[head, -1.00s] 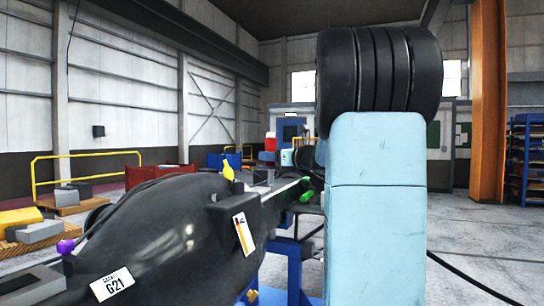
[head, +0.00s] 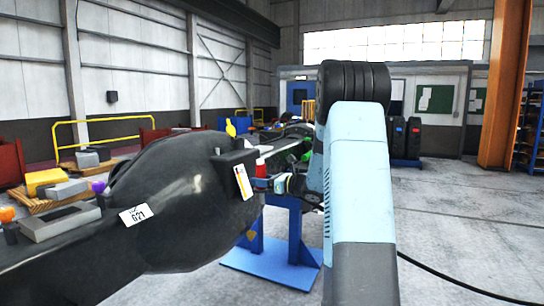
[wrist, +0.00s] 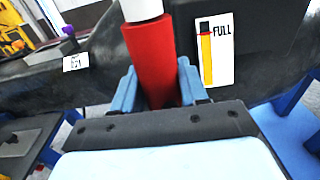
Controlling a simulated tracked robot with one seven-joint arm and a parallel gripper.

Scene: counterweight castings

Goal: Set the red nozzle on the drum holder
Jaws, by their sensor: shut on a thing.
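The red nozzle (wrist: 148,50) is a red cylinder with a white upper end, standing nearly upright in the wrist view. My gripper (wrist: 157,76) is shut on it, one blue finger on each side. Its lower end is hidden behind my gripper. In the head view the red nozzle (head: 260,169) and my gripper (head: 268,184) are at the right end of a large black casting (head: 180,205), beside a dark block (head: 234,163) with a white and yellow label. In the wrist view this label (wrist: 215,50) reads FULL. I cannot tell which part is the drum holder.
A yellow piece (head: 230,127) stands on the casting behind the block. A green piece (head: 306,157) is partly hidden by my arm. Purple (head: 98,186) and orange (head: 7,214) pieces are at left. A blue stand (head: 294,235) is below. Open floor lies at right.

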